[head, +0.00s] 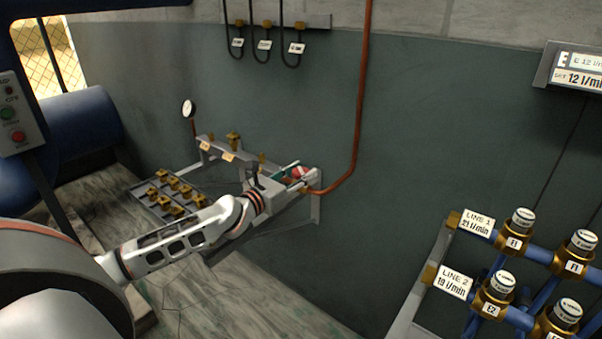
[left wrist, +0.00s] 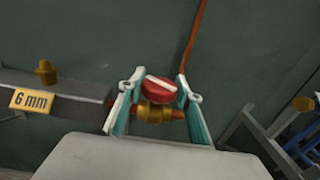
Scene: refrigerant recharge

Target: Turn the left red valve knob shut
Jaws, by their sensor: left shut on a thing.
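The red valve knob (left wrist: 158,89) with a white bar across its top sits on a brass valve body (left wrist: 154,113) in the left wrist view. My left gripper (left wrist: 160,100) is around it, one finger on each side, shut on the knob. In the head view the red knob (head: 300,172) shows small at the end of my left arm, partly hidden by my left gripper (head: 290,172). The white bar lies nearly crosswise, slightly tilted. My right gripper is in neither view.
A copper pipe (head: 363,90) runs up the wall from the valve. A rack of brass fittings (head: 172,190) stands left of my arm. A blue-pipe manifold with LINE 1 (head: 479,223) and LINE 2 (head: 454,282) labels stands at the right. A gauge (head: 188,108) is behind.

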